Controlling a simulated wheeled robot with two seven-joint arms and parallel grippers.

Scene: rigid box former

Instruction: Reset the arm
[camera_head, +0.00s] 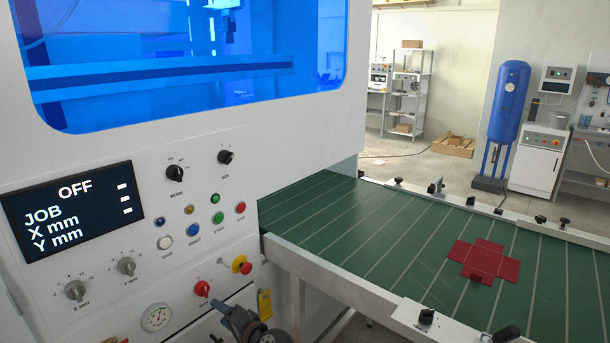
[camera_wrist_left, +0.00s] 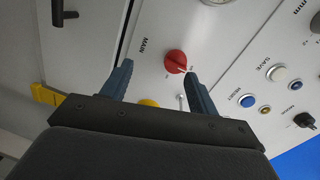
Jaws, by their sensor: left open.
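My left gripper (camera_head: 217,321) is low in front of the machine's control panel (camera_head: 150,230) in the head view. In the left wrist view the gripper (camera_wrist_left: 159,69) is open, with nothing held between its two fingers. A red rotary knob (camera_wrist_left: 176,62) marked MAIN lies ahead of the fingers, nearer the right-hand one; I cannot tell the exact gap. The knob also shows in the head view (camera_head: 202,288), just above and left of the gripper. The display (camera_head: 78,211) reads OFF, JOB, X mm, Y mm. My right gripper is in neither view.
A red-and-yellow stop button (camera_head: 242,265) and a gauge (camera_head: 157,317) sit close to the gripper. To the right is a green conveyor table (camera_head: 390,240) with a flat red box blank (camera_head: 482,261). A blue tank (camera_head: 508,100) stands behind.

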